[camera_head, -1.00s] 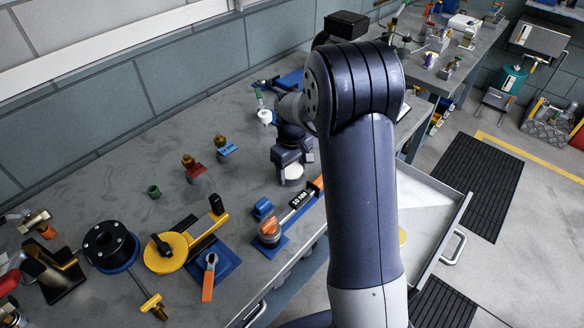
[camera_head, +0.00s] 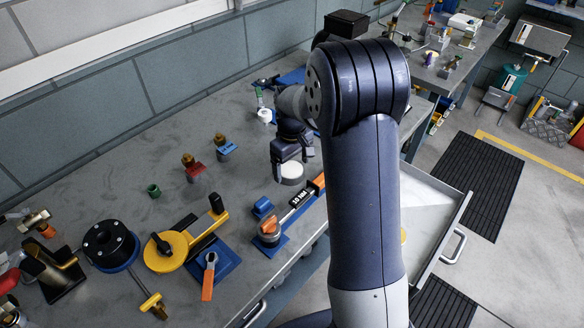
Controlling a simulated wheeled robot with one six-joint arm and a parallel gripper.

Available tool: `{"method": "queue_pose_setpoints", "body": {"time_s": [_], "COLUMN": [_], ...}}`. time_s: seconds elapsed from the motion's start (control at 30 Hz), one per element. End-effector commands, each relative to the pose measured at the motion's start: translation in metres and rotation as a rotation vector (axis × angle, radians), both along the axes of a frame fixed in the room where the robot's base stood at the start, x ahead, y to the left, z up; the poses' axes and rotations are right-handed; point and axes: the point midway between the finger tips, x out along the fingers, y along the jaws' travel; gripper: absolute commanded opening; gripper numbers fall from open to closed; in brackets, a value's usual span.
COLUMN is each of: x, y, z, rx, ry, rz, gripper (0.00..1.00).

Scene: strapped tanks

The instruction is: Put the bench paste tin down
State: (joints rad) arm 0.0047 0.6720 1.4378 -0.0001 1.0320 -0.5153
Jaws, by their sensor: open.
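The bench paste tin (camera_head: 291,171), a small round tin with a white top and grey side, stands on the grey bench (camera_head: 110,187) in the middle of the view. My gripper (camera_head: 292,160) is open just above and behind it. One finger shows at the tin's left edge and another at its upper right. The tin's white top is mostly in the clear. I cannot tell whether a finger still touches it. My arm hides the bench to the right of the tin.
A blue block (camera_head: 263,208) and red and blue brass-topped fittings (camera_head: 193,167) stand to the left. An open drawer (camera_head: 430,215) juts out at right.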

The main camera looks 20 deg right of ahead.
Motion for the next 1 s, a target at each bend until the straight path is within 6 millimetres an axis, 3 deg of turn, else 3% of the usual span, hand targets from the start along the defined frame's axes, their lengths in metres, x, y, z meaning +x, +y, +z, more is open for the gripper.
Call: {"method": "queue_pose_setpoints", "body": {"time_s": [0.2, 0.43, 0.63, 1.0], "x": [0.001, 0.001, 0.000, 0.000], "y": [0.000, 0.000, 0.000, 0.000], "z": [0.049, 0.090, 0.104, 0.105], "rx": [0.000, 0.000, 0.000, 0.000], "ry": [-0.007, -0.004, -0.001, 0.000], "rz": [0.000, 0.000, 0.000, 0.000], "gripper": [0.85, 0.85, 0.85, 0.85]}}
